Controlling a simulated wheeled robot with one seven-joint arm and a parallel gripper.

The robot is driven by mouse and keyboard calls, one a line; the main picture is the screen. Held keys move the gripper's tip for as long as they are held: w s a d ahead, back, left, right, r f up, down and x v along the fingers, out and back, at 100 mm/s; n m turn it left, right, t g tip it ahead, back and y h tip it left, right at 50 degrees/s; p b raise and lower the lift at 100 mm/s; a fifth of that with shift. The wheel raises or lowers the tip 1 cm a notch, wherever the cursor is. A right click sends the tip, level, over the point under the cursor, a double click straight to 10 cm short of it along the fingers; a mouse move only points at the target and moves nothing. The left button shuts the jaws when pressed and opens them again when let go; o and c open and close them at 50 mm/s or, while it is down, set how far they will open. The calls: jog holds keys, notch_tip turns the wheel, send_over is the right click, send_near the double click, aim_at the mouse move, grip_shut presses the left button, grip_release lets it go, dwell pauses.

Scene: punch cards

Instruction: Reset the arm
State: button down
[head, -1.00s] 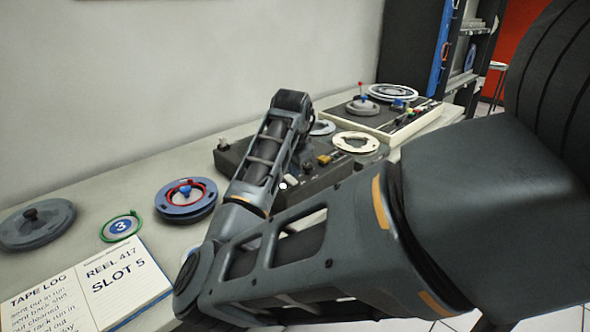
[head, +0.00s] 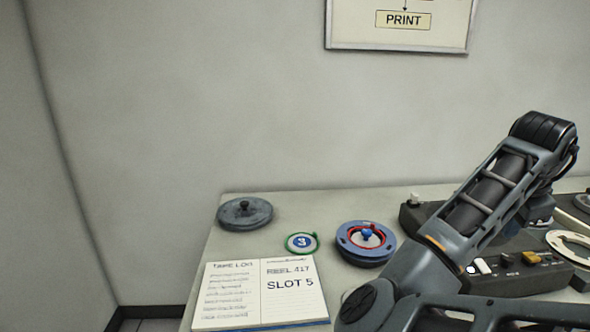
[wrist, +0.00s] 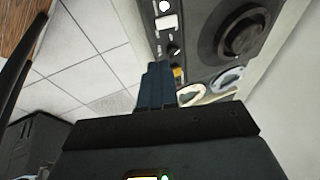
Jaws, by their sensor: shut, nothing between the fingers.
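My arm enters the head view at the lower right and is bent, with its forearm rising over the right part of the desk. In the head view my gripper is mostly hidden behind the forearm, above the dark tape deck (head: 515,277). In the wrist view my gripper (wrist: 158,70) is shut and empty, its dark blue fingers together. The deck (wrist: 205,45) lies beyond and to the right of the fingertips there, with a gap that I cannot judge. No hold on any object shows.
On the desk are a grey reel (head: 245,213), a green-rimmed disc marked 3 (head: 302,243), a blue reel with a red ring (head: 366,243) and an open log book (head: 262,292) reading "SLOT 5". A cream ring (head: 572,246) lies at right.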

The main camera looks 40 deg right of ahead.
jog(key=w+a+f+n+t+h, duration=0.1)
jog(key=a+f+n+t, duration=0.3)
jog(key=a+n, duration=0.35)
jog(key=a+f+n+t+h, duration=0.1)
jog(key=a+f+n+t, duration=0.25)
jog(key=a+n, duration=0.35)
jog(key=w+a+f+n+t+h, duration=0.1)
jog(key=a+f+n+t+h, duration=0.15)
jog(key=a+n+t, duration=0.5)
jog(key=s+a+n+y, duration=0.3)
jog(key=s+a+y, duration=0.6)
jog(key=s+a, duration=0.8)
jog(key=a, duration=0.3)
jog(key=shift+s+a+r+g, duration=0.3)
jog(key=shift+r+g, duration=0.1)
